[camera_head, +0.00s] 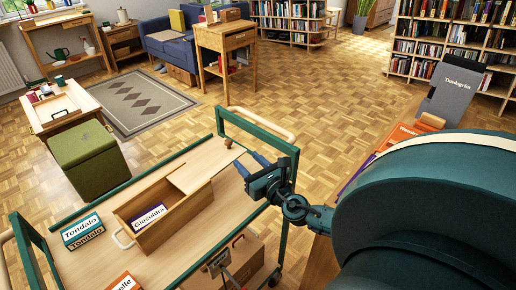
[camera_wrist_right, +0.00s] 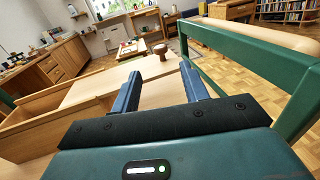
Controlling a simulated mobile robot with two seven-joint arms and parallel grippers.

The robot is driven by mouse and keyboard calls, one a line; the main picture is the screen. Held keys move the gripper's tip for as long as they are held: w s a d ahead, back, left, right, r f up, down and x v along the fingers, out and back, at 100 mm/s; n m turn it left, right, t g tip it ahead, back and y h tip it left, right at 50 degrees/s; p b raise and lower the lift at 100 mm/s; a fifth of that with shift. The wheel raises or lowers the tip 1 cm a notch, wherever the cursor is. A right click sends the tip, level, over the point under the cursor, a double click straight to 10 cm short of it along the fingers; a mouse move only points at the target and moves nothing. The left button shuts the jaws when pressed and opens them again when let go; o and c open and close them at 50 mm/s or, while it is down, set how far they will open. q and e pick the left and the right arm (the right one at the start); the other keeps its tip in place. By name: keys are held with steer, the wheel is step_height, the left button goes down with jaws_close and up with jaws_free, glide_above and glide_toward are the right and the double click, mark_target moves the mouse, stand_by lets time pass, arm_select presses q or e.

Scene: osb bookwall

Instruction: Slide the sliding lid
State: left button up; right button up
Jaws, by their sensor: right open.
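A wooden box (camera_head: 178,228) stands on the cart top, with its pale sliding lid (camera_head: 204,168) reaching beyond its far right end. The box is partly open, and a white-labelled item (camera_head: 149,216) shows inside. The lid carries a round brown knob (camera_head: 228,142) near its far end. My right gripper (camera_head: 250,162) is open and empty, to the right of the knob and apart from it. In the right wrist view the knob (camera_wrist_right: 160,49) appears beyond and between the two fingertips (camera_wrist_right: 160,70), over the lid (camera_wrist_right: 105,84). My left gripper is not in view.
The green cart frame (camera_head: 258,137) with a pale handle rises close beside my right gripper. Tondalo boxes (camera_head: 83,232) and an orange box (camera_head: 122,283) stand on the cart top. A green stool (camera_head: 88,155) stands left of the cart. Open parquet lies beyond.

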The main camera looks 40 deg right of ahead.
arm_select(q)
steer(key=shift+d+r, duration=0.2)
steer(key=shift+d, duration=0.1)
arm_select(e)
steer(key=s, duration=0.4)
steer(key=shift+s+a, duration=0.1)
steer(key=shift+a, duration=0.15)
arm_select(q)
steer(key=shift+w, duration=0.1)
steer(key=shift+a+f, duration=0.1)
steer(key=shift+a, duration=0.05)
